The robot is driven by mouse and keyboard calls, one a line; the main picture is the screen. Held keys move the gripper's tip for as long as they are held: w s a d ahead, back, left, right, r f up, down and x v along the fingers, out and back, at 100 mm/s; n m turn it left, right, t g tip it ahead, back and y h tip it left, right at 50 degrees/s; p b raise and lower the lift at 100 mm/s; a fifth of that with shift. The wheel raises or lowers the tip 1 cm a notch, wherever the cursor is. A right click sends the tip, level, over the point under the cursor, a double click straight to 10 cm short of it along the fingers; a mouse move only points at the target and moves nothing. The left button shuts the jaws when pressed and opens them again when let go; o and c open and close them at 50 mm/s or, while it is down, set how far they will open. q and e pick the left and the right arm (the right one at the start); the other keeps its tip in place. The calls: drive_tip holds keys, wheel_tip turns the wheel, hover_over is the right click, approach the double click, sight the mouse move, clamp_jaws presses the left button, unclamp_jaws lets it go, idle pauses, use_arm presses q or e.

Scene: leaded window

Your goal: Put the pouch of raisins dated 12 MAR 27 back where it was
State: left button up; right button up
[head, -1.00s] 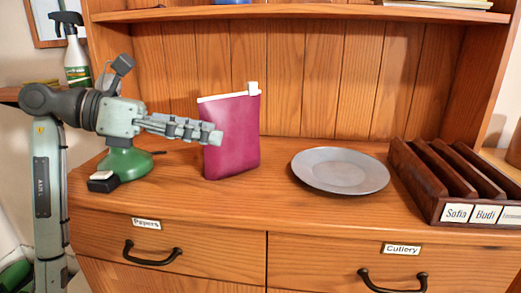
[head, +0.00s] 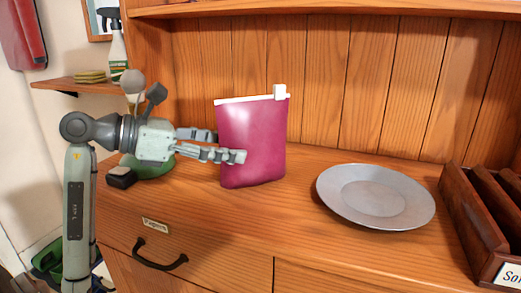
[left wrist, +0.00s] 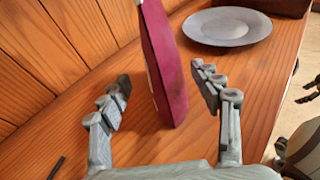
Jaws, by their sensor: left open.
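A magenta pouch (head: 252,142) with a white top edge and a white tab stands upright on the wooden counter. No date is legible on it. My left gripper (head: 228,145) is open at the pouch's left side, one finger crossing in front of its face and the other partly hidden behind it. In the left wrist view the pouch (left wrist: 166,70) stands edge-on between the two spread fingers (left wrist: 166,92), with gaps on both sides.
A grey plate (head: 376,196) lies right of the pouch. A dark wooden divided rack (head: 462,225) stands at the far right. A spray bottle (head: 117,55) stands on the left shelf.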

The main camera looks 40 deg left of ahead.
sight(254, 144)
use_arm(q)
drive_tip(key=w+d, duration=0.1)
drive_tip(key=w, duration=0.1)
drive_tip(key=w+d+p, duration=0.1)
drive_tip(key=d, duration=0.1)
drive_tip(key=shift+w+f, duration=0.1)
drive_tip(key=shift+w, duration=0.25)
drive_tip(key=shift+w+d+f, duration=0.25)
drive_tip(key=shift+w, duration=0.2)
drive_tip(key=c, duration=1.3)
clamp_jaws()
use_arm(e)
wheel_tip(254, 144, down, 4)
drive_tip(key=shift+s+f, duration=0.1)
use_arm(q)
drive_tip(key=shift+r, duration=0.15)
use_arm(e)
drive_tip(key=shift+a, duration=0.1)
